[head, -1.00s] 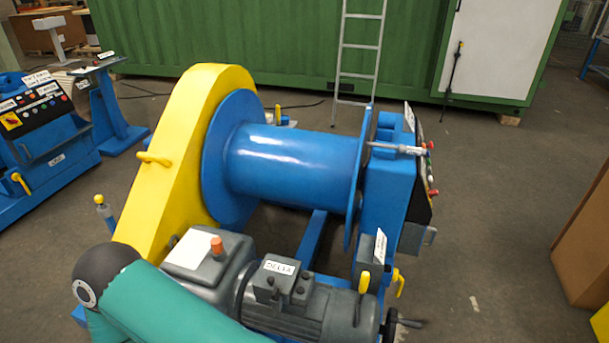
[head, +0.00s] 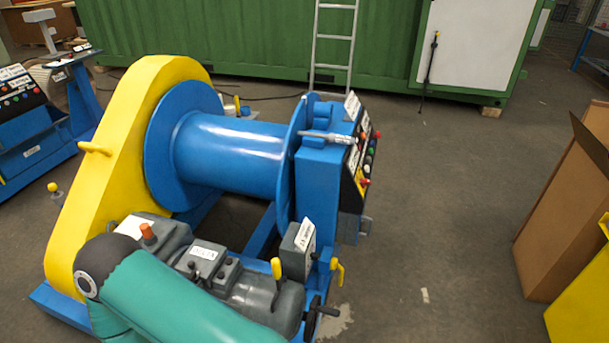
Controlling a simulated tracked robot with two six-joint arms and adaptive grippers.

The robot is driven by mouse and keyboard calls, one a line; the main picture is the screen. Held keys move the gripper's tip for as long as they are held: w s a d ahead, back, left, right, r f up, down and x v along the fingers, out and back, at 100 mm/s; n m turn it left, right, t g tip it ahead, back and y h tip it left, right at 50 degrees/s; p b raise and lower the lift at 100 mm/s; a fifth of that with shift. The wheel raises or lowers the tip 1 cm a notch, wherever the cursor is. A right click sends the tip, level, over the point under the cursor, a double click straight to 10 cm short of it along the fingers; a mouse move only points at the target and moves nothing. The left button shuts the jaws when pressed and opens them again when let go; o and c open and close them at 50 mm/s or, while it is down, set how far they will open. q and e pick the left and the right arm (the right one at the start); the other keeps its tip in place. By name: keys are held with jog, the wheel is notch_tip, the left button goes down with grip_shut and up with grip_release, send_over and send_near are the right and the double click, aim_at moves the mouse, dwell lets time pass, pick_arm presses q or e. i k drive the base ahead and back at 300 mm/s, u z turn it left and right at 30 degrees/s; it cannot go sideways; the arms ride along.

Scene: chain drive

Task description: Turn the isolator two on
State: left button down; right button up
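A blue winch drum (head: 240,150) with a yellow chain guard (head: 115,150) fills the middle of the head view. At its right end stands a blue cabinet (head: 318,180) with a dark control panel (head: 358,165) of coloured buttons, seen edge-on. Below it is a grey box (head: 298,250) with a white label too small to read. A yellow lever (head: 276,270) and a yellow handle (head: 337,270) are close to this box. I cannot tell which part is isolator two or its position. My teal arm link crosses the bottom left. Neither gripper is in view.
A grey motor (head: 235,278) sits in front of the drum. Another blue machine (head: 30,145) with a panel stands at the left. Cardboard (head: 560,215) and a yellow box (head: 590,305) stand at the right. The floor (head: 440,220) between is clear.

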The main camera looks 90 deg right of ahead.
aim_at(363, 181)
jog(key=z, duration=0.1)
jog(key=k, duration=1.2)
jog(key=z, duration=1.65)
jog(key=i, duration=1)
jog(key=z, duration=0.05)
